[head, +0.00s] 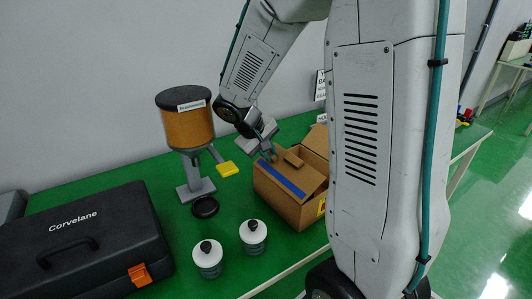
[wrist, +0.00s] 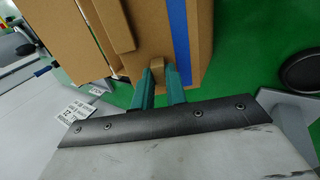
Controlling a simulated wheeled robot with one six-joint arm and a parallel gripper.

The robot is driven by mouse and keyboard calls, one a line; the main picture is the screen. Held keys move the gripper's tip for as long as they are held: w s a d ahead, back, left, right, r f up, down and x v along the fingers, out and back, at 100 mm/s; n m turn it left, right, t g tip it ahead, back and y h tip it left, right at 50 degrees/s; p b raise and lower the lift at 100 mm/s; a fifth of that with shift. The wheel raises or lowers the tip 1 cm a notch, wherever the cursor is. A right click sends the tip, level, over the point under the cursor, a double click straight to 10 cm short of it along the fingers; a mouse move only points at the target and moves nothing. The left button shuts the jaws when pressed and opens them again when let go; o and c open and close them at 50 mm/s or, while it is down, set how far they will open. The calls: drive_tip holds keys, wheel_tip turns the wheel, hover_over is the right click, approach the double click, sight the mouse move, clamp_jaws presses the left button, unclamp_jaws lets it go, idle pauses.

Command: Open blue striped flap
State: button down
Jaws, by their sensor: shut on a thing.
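The flap with the blue stripe (head: 283,180) lies on the near left part of the box top. It also shows in the wrist view, where its blue stripe (wrist: 180,42) runs down the right side. My gripper (head: 271,157) is at the far left edge of the flap. In the wrist view the green fingers (wrist: 159,75) are shut on a small cardboard tab (wrist: 157,66) at that edge.
A dispenser (head: 187,129) with a yellow paddle stands left of the box. A black case (head: 83,243) fills the left side of the table.

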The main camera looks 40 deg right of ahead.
drive_tip(key=c, duration=1.4)
unclamp_jaws()
drive_tip(key=v, duration=0.8)
drive_tip(key=shift+f, duration=0.1)
